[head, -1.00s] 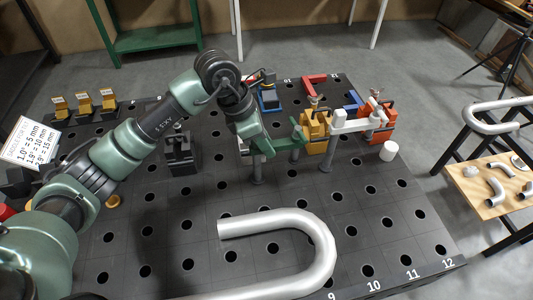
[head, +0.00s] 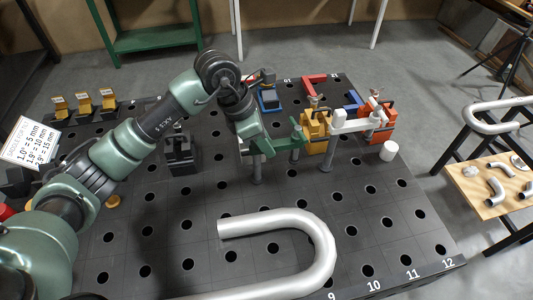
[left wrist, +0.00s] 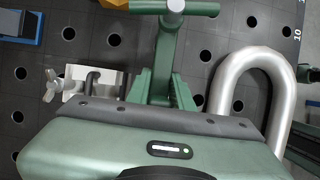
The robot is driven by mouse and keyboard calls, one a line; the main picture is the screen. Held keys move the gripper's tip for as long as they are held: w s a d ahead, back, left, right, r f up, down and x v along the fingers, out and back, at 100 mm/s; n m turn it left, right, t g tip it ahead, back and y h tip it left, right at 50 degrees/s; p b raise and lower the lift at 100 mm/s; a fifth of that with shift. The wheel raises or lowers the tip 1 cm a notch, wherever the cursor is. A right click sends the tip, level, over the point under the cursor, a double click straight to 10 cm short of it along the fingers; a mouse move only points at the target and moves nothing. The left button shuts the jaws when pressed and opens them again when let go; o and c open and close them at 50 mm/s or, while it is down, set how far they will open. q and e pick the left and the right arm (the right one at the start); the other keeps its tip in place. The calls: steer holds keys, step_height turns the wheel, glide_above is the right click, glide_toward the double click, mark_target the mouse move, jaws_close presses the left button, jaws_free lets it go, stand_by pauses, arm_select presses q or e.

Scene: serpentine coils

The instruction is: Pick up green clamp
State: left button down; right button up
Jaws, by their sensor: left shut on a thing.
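The green clamp (head: 296,141) is at the back middle of the black perforated table, left of the yellow clamp. In the left wrist view the green clamp (left wrist: 166,50) shows its bar and a crosswise handle with a pale round end. My left gripper (head: 266,146) reaches it from the left and is shut on it. In the left wrist view both green fingers of my left gripper (left wrist: 164,92) flank the clamp's bar. Whether the clamp touches the table cannot be told.
A yellow clamp (head: 314,128), white clamp (head: 352,124) and orange clamp (head: 381,118) stand close on the right. A white cylinder (head: 389,151) is beside them. A bent silver tube (head: 318,236) lies in front. A black block (head: 181,154) stands left. The table between is mostly clear.

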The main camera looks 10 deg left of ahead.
arm_select(q)
steer(key=shift+w+r, duration=0.1)
steer(key=shift+r, duration=0.2)
